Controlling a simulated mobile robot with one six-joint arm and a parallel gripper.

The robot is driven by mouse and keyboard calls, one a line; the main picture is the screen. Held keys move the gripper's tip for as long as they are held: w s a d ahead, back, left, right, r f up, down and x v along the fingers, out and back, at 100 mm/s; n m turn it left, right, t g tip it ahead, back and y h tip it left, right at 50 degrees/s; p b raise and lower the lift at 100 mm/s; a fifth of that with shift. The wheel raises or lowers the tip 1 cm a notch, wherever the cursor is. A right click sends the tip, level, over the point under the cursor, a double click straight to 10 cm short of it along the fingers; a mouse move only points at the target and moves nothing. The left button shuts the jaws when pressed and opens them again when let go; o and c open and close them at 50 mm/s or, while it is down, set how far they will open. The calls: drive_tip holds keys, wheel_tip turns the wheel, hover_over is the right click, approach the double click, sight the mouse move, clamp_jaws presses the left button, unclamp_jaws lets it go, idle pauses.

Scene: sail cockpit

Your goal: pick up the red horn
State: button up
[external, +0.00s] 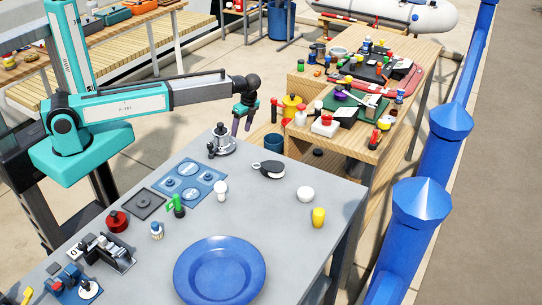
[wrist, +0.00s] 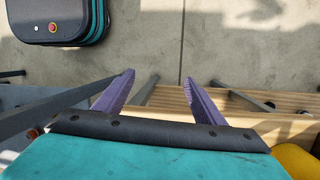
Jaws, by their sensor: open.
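No horn can be made out for certain. Small red things that could be it include a red round piece (external: 117,221) at the left of the grey table, a red-and-white piece (external: 325,123) and a red upright piece (external: 375,138) on the wooden bench. My gripper (external: 241,127) hangs over the far edge of the grey table, left of the wooden bench, with its fingers down. In the wrist view my gripper (wrist: 158,88) shows two purple fingers spread apart with nothing between them. No red horn shows near the fingers there.
The wooden bench (external: 372,153) is crowded. Blue posts (external: 420,205) stand at the right.

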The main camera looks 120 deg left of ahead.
sight(288, 120)
drive_tip(key=w+a+r+n+t, duration=0.1)
drive_tip(key=w+a+r, duration=0.1)
drive_tip(key=w+r, duration=0.3)
drive_tip(key=w+a+r+n, duration=0.1)
drive_tip(key=w+a+r, duration=0.1)
drive_tip(key=w+r, duration=0.3)
drive_tip(key=w+a+r+n+t+y, duration=0.1)
drive_tip(key=w+a+r, duration=0.2)
drive_tip(key=w+r, duration=0.3)
drive_tip(key=shift+w+a+r+t+b, duration=0.1)
drive_tip(key=shift+w+t+b, duration=0.25)
drive_tip(key=shift+w, duration=1.05)
drive_tip(key=shift+w+a+r, duration=0.2)
drive_tip(key=shift+w+a, duration=0.1)
drive_tip(key=shift+f, duration=0.1)
drive_tip(key=shift+f, duration=4.25)
drive_tip(key=shift+f, duration=0.1)
drive_tip(key=shift+d+f+p, duration=0.15)
drive_tip(key=shift+f+p, duration=0.15)
drive_tip(key=shift+f, duration=0.95)
drive_tip(key=shift+d+f+p, duration=0.1)
drive_tip(key=shift+f+p, duration=0.2)
drive_tip(key=shift+f, duration=0.95)
